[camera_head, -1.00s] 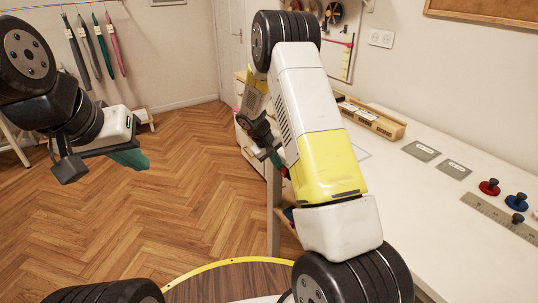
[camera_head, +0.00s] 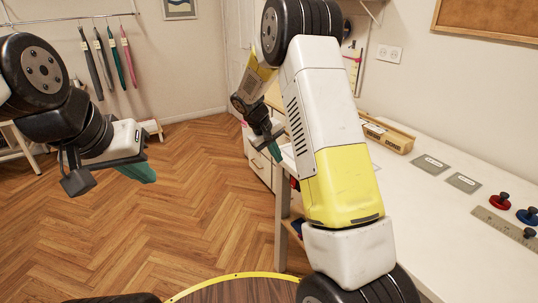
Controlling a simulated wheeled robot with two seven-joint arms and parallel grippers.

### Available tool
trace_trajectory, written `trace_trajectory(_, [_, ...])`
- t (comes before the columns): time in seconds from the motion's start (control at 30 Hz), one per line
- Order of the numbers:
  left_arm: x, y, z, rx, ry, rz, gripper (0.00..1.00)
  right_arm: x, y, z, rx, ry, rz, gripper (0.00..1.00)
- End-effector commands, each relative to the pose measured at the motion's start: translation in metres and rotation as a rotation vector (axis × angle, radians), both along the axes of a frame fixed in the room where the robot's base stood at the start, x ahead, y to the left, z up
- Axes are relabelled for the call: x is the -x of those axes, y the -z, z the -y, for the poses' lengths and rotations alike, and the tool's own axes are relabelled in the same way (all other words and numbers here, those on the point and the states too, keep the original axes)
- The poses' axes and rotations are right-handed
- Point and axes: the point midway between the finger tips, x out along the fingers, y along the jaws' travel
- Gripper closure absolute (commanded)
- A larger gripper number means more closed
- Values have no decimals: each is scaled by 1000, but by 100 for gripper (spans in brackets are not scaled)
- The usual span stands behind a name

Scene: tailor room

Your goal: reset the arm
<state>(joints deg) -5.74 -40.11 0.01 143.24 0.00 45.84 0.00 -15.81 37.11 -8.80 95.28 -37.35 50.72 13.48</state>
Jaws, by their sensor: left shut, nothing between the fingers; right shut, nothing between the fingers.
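My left arm comes in from the left edge, and my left gripper (camera_head: 138,172) hangs over the open wooden floor with its green fingertips together and nothing in them. My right arm rises in the middle of the view, bent at the elbow near the top. Part of the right forearm is hidden behind the upper arm.
On the table are a wooden box (camera_head: 388,137), two grey cards (camera_head: 430,164), red (camera_head: 500,201) and blue (camera_head: 527,215) knobbed pieces, and a ruler (camera_head: 508,228). White drawers (camera_head: 260,160) stand behind my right gripper. Strips (camera_head: 105,60) hang on the back wall. The floor is clear.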

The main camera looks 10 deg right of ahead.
Motion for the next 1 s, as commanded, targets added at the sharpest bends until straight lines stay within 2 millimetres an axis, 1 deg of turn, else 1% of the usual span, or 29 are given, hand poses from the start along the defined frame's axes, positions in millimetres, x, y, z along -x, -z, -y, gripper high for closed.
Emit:
trace_trajectory(0.23, [0, 0, 0, 0, 0, 0, 100, 0, 0, 0, 0, 0, 0, 100])
trace_trajectory(0.3, [0, 0, 0, 0, 0, 0, 100, 1, -3, 0, -6, 3, 4, 100])
trace_trajectory(0.37, [0, 0, 0, 0, 0, 0, 100, 6, -11, 1, -20, 9, 9, 100])
trace_trajectory(0.47, [0, 0, 0, 0, 0, 0, 100, 22, -36, 3, -70, 31, 32, 100])
trace_trajectory(0.57, [0, 0, 0, 0, 0, 0, 100, 49, -72, 4, -148, 61, 66, 100])
trace_trajectory(0.6, [0, 0, 0, 0, 0, 0, 100, 63, -86, 5, -181, 72, 81, 100])
trace_trajectory(0.67, [0, 0, 0, 0, 0, 0, 100, 84, -106, 4, -231, 87, 104, 100])
trace_trajectory(0.7, [0, 0, 0, 0, 0, 0, 100, 98, -118, 4, -264, 96, 120, 100])
trace_trajectory(0.77, [0, 0, 0, 0, 0, 0, 100, 120, -135, 3, -311, 107, 145, 100])
trace_trajectory(0.8, [0, 0, 0, 0, 0, 0, 100, 135, -146, 2, -342, 115, 162, 100])
trace_trajectory(0.87, [0, 0, 0, 0, 0, 0, 100, 158, -159, 0, -388, 123, 189, 100])
trace_trajectory(0.9, [0, 0, 0, 0, 0, 0, 100, 174, -168, -2, -417, 128, 207, 100])
trace_trajectory(0.97, [0, 0, 0, 0, 0, 0, 100, 197, -178, -5, -461, 136, 235, 100])
trace_trajectory(1.0, [0, 0, 0, 0, 0, 0, 100, 213, -184, -7, -488, 139, 254, 100])
